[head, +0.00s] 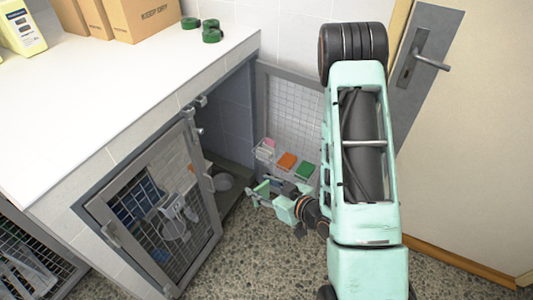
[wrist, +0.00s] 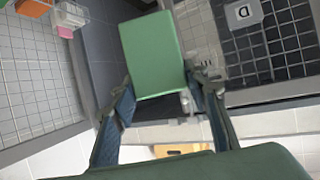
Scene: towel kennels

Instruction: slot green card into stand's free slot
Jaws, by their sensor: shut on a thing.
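My gripper (head: 268,193) is shut on a green card (wrist: 152,52), which stands out beyond the two fingers in the wrist view. In the head view the held card (head: 262,186) is small and partly covered by the fingers. A pale stand (head: 262,156) is at the open mesh door, just behind and above my gripper. Pink (head: 268,143), orange (head: 287,161) and green (head: 305,169) pieces show at it. Part of the stand shows at the wrist view's upper left, with a pink piece (wrist: 65,32), apart from the held card. Its slots are too small to make out.
An open mesh door (head: 292,110) stands behind the stand. The white counter (head: 100,85) carries cartons (head: 150,18) and green rolls (head: 211,32). Speckled floor (head: 270,265) is open in front.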

